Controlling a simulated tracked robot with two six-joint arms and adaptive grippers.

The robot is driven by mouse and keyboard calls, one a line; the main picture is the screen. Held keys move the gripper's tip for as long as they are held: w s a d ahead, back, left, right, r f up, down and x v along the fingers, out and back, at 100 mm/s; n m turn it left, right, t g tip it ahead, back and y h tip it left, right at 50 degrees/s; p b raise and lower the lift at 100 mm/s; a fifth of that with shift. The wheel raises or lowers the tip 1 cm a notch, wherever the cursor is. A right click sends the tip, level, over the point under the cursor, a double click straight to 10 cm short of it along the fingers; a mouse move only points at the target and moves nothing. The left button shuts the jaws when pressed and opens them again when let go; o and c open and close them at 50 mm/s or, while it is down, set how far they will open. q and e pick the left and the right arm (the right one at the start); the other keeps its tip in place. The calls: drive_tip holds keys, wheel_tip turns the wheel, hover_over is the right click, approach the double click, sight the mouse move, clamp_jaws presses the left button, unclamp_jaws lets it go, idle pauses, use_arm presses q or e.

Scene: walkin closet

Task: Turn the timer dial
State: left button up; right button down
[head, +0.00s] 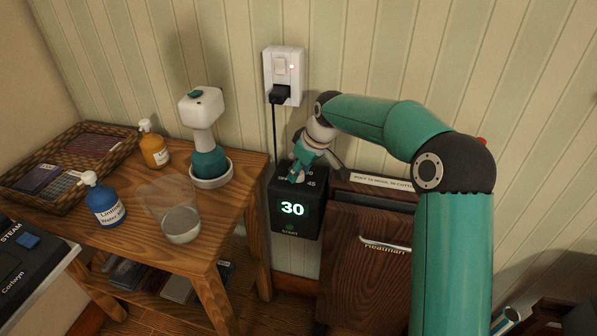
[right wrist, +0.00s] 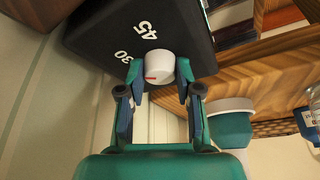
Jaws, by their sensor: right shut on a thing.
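The timer (head: 294,212) is a black box on the wall beside the wooden table. Its front display reads 30 in lit digits, above a small green START mark. My right gripper (head: 298,172) comes down onto the timer's top from above and hides the dial in the head view. In the right wrist view the dial (right wrist: 160,65) is a white round knob with a red mark at its lower left edge. The numbers 30 and 45 are printed beside it. The fingers of my right gripper (right wrist: 160,76) are shut on the dial, one on each side. My left gripper is not in view.
A wall socket (head: 283,66) with a black plug and cord is above the timer. A wooden cabinet (head: 368,255) stands close on the right. The wooden table (head: 135,240) on the left holds a white-and-teal device (head: 205,135), bottles, a clear cup and a wicker tray.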

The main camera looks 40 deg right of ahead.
drive_tip(key=c, duration=0.8)
unclamp_jaws()
drive_tip(key=a+v, duration=0.1)
drive_tip(key=v, duration=1)
drive_tip(key=shift+s+d+r, duration=0.2)
drive_tip(key=shift+d+r, duration=0.2)
drive_tip(key=shift+d, duration=0.1)
